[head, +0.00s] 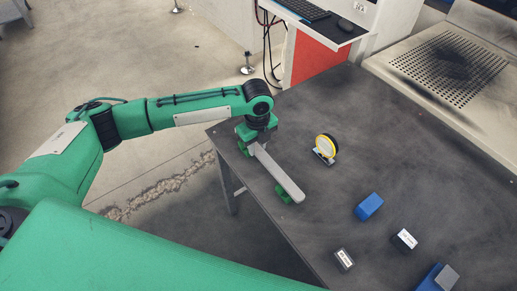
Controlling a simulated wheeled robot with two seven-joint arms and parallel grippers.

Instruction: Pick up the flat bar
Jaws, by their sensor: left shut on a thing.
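The flat bar (278,174) is a long light-grey piece with rounded ends, in the head view near the table's left corner. Its far end is at my left gripper (254,147), which is shut on it from above. Its near end lies over a small green block (285,193). The fingertips are partly hidden by the gripper body, and I cannot tell whether the bar is clear of the table. My right gripper is not in view.
On the dark table (400,150) stand a yellow-rimmed round gauge (326,146), a blue block (369,206), a black-and-white box (405,240), a small labelled box (344,259) and a blue-grey block (440,278). A perforated metal panel (450,68) is at the far right.

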